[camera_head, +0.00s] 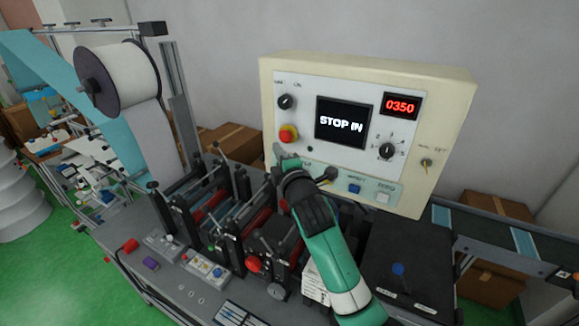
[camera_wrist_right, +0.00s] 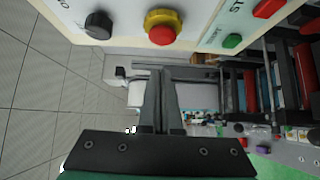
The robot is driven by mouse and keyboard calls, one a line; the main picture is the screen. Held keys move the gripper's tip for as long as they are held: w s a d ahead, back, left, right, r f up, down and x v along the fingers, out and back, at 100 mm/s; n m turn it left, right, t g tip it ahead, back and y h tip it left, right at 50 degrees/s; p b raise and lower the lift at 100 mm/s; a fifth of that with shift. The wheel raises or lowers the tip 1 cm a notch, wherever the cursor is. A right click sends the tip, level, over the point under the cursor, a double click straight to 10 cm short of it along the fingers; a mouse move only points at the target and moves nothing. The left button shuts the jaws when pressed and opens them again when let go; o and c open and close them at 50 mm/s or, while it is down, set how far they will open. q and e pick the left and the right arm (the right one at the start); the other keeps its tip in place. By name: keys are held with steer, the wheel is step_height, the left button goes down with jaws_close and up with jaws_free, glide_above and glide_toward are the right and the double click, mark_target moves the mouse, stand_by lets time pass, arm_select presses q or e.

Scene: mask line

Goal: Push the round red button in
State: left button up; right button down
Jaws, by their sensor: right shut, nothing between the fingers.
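The round red button (camera_head: 287,134) sits on a yellow collar at the left side of the cream control box's front panel. It also shows in the right wrist view (camera_wrist_right: 161,34), at the top middle, standing out from the panel. My right gripper (camera_head: 287,167) is just below the button in the head view, close to the panel. In the right wrist view its fingers (camera_wrist_right: 160,72) are shut together and empty, with their tips apart from the button in the picture. The exact gap is hard to tell. My left gripper is not in view.
A black knob (camera_head: 285,101) is above the button on the control box (camera_head: 367,69). A screen (camera_head: 343,122) reading "STOP IN" is to its right. A green button (camera_wrist_right: 232,41) is nearby. Machine rollers and levers (camera_head: 215,205) crowd the space below left.

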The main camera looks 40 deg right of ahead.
steer(key=p+v, duration=0.1)
steer(key=v, duration=0.8)
steer(key=shift+p, duration=0.4)
steer(key=shift+a+r, duration=0.1)
steer(key=shift+a, duration=0.1)
steer(key=s+a+r+m+t+y, duration=0.1)
steer(key=s+a+r+t, duration=0.2)
steer(key=r, duration=0.6)
steer(key=s+a+r+m+t+y, duration=0.1)
steer(key=s+a+r+t, duration=0.2)
steer(key=r, duration=0.5)
steer(key=s+a+r+m+t+y, duration=0.4)
steer(key=s+a+r+m+y, duration=0.2)
steer(key=s+r+m, duration=0.5)
steer(key=shift+s+t, duration=0.3)
steer(key=shift+s, duration=0.5)
